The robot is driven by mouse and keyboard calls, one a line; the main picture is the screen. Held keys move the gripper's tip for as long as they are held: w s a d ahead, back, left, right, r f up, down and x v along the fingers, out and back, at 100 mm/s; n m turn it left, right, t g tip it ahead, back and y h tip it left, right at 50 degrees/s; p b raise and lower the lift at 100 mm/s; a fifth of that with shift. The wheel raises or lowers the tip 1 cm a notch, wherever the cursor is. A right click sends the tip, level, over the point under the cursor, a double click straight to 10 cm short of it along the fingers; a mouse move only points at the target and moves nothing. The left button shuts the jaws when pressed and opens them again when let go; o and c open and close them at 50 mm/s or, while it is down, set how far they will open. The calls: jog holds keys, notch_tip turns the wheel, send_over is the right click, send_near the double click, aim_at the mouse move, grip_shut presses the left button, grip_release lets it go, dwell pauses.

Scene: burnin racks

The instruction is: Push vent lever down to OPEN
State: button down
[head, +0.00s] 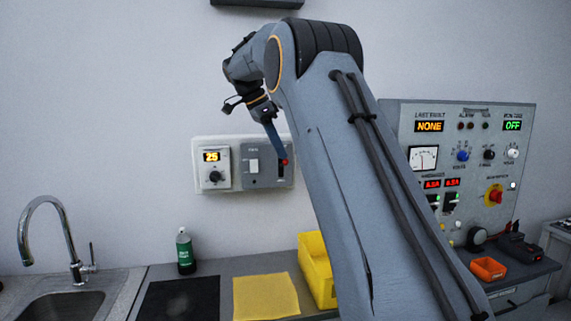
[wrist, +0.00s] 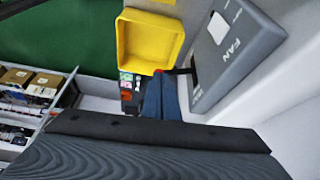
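The vent lever (head: 284,161) has a red knob and sits in a dark upright slot on a grey wall box (head: 262,180); the knob shows in the upper part of the slot. My gripper (head: 281,150) comes down from above, its blue fingers ending at the red knob. In the wrist view the blue fingers (wrist: 161,92) lie side by side, shut, with the red knob (wrist: 158,72) just at their tips. A dark lever arm runs from it to the box marked FAN (wrist: 232,55). I cannot tell whether the fingertips touch the knob.
A thermostat reading 25 (head: 214,170) is left of the grey box. Below stand a yellow bin (head: 318,268), a yellow cloth (head: 265,297), a green bottle (head: 185,252) and a sink (head: 65,305). A control panel (head: 455,150) is at right.

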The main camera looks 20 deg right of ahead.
notch_tip(320, 180, down, 4)
jog(key=b, duration=0.3)
jog(key=shift+f, duration=0.2)
dwell(0.5)
jog(key=a, duration=0.1)
jog(key=a+r+p, duration=0.1)
jog(key=a, duration=0.1)
jog(key=shift+w, duration=0.15)
jog(key=shift+r, duration=0.1)
jog(key=b+v, duration=0.1)
jog(key=v, duration=0.6)
jog(key=shift+r, duration=0.3)
jog(key=shift+a+f, duration=0.1)
